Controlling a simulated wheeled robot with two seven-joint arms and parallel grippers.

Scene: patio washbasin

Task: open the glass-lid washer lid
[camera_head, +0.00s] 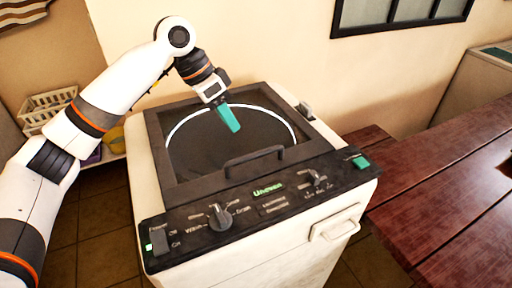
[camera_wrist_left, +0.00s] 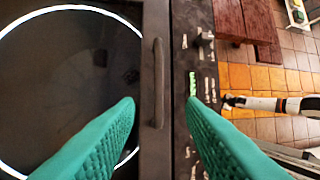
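The washer (camera_head: 300,255) stands in front of me with its dark glass lid (camera_head: 195,150) lying shut. A white ring shows through the glass. The lid's dark bar handle (camera_head: 254,161) is at its front edge, just behind the control panel. My left gripper (camera_head: 230,122) hangs above the lid, behind and above the handle. In the left wrist view my left gripper (camera_wrist_left: 160,101) is open and empty. Its teal fingers are apart, and the handle (camera_wrist_left: 157,85) shows between their tips, farther below, not touched.
The control panel (camera_head: 245,208) has knobs and a teal button at its right end. A red wooden table (camera_head: 450,170) stands to the right. A white basket (camera_head: 50,103) is on a shelf at the back left. A wall is close behind the washer.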

